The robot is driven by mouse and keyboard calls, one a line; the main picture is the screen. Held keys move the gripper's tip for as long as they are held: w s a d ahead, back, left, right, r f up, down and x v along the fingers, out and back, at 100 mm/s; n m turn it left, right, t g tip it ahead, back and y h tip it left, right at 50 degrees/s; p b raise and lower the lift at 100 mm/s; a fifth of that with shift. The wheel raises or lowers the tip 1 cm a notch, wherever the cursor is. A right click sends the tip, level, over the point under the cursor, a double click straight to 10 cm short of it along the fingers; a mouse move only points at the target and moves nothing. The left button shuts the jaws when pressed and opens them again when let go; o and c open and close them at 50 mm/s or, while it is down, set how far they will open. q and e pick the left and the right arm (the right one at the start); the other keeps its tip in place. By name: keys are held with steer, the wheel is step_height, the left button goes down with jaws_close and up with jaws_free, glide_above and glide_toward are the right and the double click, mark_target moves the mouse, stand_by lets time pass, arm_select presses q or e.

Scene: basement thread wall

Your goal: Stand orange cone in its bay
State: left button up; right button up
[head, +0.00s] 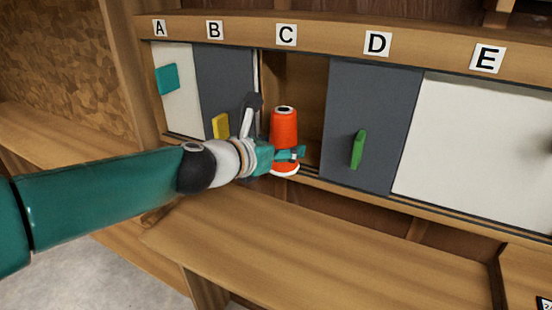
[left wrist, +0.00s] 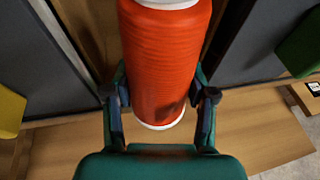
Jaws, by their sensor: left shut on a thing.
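The orange cone (head: 284,127) is a thread cone with a white base and a white top with a dark hole. It stands upright in my left gripper (head: 288,154), at the open bay C (head: 314,90). In the left wrist view the cone (left wrist: 165,60) is between the two fingers of the gripper (left wrist: 160,97), which is shut on it. The cone's base shows low, near the front sill of the bay; I cannot tell whether it touches the bay floor. My right gripper is not in view.
Grey panels with a yellow handle (head: 220,126) and a green handle (head: 358,149) flank the opening. White panels are under A (head: 181,110) and E (head: 477,150). A wooden bench (head: 330,245) runs below, with clear room on it.

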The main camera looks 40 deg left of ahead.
arm_select(q)
steer(key=w, duration=0.3)
steer(key=w+a, duration=0.1)
steer(key=w, duration=0.2)
steer(key=w+a, duration=0.1)
steer(key=w, duration=0.2)
steer(key=shift+w+a, duration=0.15)
steer(key=shift+w, duration=0.25)
steer(key=shift+w+f, duration=0.2)
steer(key=shift+f, duration=0.1)
steer(key=shift+s+f+b, duration=0.1)
steer(key=shift+f+b, duration=0.3)
steer(key=shift+b, duration=0.15)
steer(key=o, duration=1.3)
steer(key=shift+o, duration=0.2)
steer(key=shift+c, duration=0.6)
steer(key=shift+s, duration=0.1)
